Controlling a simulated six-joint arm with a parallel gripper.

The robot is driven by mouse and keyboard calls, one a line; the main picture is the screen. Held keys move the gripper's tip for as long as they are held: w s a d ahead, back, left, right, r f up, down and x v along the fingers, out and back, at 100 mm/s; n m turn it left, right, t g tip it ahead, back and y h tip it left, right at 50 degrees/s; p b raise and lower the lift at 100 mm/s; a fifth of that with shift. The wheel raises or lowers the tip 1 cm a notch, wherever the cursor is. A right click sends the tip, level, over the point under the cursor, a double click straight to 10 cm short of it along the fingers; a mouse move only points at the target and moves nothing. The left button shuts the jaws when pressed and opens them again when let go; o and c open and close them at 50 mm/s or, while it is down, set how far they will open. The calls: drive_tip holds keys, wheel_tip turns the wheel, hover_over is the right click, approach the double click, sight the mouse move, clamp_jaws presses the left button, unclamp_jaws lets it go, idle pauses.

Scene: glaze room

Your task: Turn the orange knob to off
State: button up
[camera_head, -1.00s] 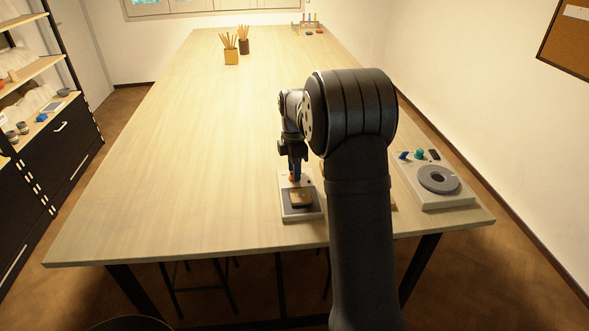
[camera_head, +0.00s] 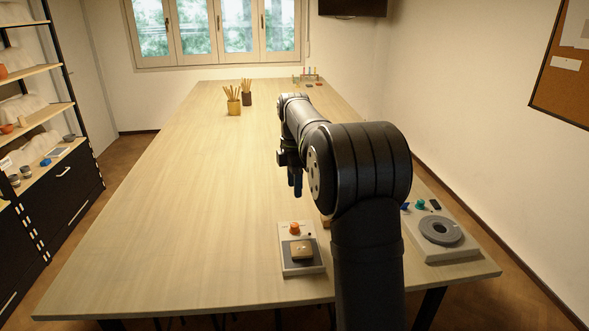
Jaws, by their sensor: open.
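The orange knob (camera_head: 295,228) sits on the back part of a small pale panel (camera_head: 288,271) near the table's front edge. A small dark mark lies on the panel just right of the knob. Which way the knob points is too small to tell. My gripper (camera_head: 297,192) hangs above and behind the knob, apart from it. It is open and holds nothing that I can see. Its fingers are partly hidden by the arm.
Pots of sticks (camera_head: 234,106) stand far back. The table's left side is clear.

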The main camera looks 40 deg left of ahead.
wheel_tip(320, 180, up, 4)
drive_tip(key=r, duration=0.1)
hover_over(295, 225)
drive_tip(key=shift+w+a+f, duration=0.25)
drive_tip(key=shift+w+a, duration=0.05)
drive_tip(key=f, duration=1.7)
drive_tip(key=shift+s+d+f, duration=0.2)
drive_tip(key=shift+d+f, duration=0.05)
drive_tip(key=shift+f, duration=0.05)
drive_tip(key=shift+f, duration=0.2)
drive_tip(key=shift+r+m, duration=0.2)
drive_tip(key=shift+m, duration=0.7)
drive_tip(key=m, duration=1.1)
drive_tip(key=shift+m, duration=0.4)
drive_tip(key=m, duration=0.4)
drive_tip(key=shift+s+y, duration=0.1)
drive_tip(key=shift+y, duration=0.2)
idle(0.4)
